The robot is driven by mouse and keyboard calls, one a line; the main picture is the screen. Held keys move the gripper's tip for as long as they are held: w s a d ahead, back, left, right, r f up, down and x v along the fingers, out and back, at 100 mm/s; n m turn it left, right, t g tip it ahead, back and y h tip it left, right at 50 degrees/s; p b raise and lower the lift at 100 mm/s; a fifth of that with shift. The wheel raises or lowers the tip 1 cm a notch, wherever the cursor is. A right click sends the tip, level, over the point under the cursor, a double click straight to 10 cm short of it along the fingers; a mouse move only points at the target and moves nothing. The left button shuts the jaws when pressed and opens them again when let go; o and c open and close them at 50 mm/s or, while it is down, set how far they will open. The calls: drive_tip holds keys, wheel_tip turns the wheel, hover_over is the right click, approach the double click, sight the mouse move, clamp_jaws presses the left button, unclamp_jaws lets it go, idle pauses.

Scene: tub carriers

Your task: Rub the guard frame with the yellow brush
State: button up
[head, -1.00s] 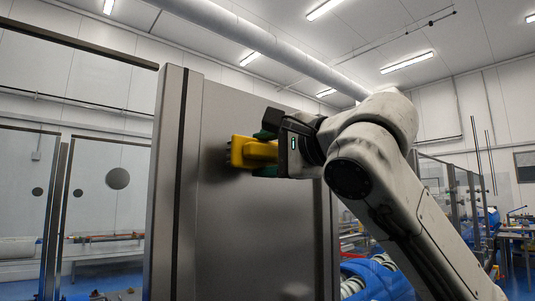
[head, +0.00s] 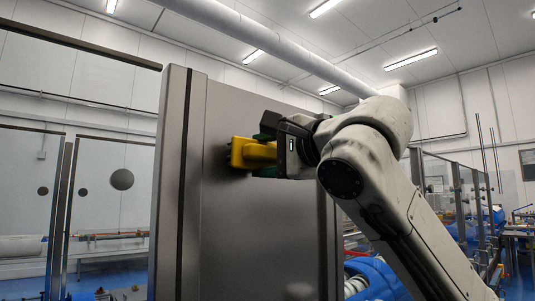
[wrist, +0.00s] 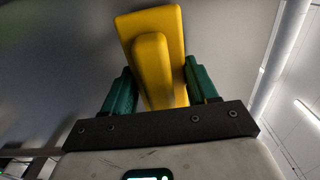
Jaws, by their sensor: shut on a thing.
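The yellow brush (head: 250,153) is held sideways by my gripper (head: 266,153), with its head against or very close to the grey metal face of the guard frame (head: 240,230). The brush's bristles are barely visible at its left side. In the wrist view the yellow brush (wrist: 152,60) sits between the green fingers of my gripper (wrist: 155,92), which are shut on its raised handle. The grey panel (wrist: 60,60) fills the background there. I cannot tell for certain whether the bristles touch the panel.
Clear panels with dark posts (head: 58,215) stand at the left, and more clear fencing (head: 455,190) at the right. Blue rounded tubs (head: 372,275) lie behind the frame at lower right. A bench (head: 112,248) stands at the back left.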

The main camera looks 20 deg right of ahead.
drive_tip(key=shift+w+a, duration=0.15)
drive_tip(key=shift+w, duration=0.2)
drive_tip(key=shift+w+d+p, duration=0.25)
drive_tip(key=shift+d+p, duration=0.15)
drive_tip(key=shift+d, duration=0.55)
drive_tip(key=shift+w+d+p, duration=0.25)
drive_tip(key=shift+d+p, duration=0.15)
drive_tip(key=shift+d, duration=0.5)
drive_tip(key=d+p, duration=0.1)
drive_tip(key=w+d+p, duration=0.1)
drive_tip(key=d, duration=0.1)
drive_tip(key=shift+w+d, duration=0.15)
drive_tip(key=shift+d, duration=0.1)
drive_tip(key=shift+s+a, duration=0.4)
drive_tip(key=shift+a, duration=0.8)
drive_tip(key=shift+s+a, duration=0.4)
drive_tip(key=shift+a, duration=0.85)
drive_tip(key=shift+s+a, duration=0.4)
drive_tip(key=shift+a, duration=0.8)
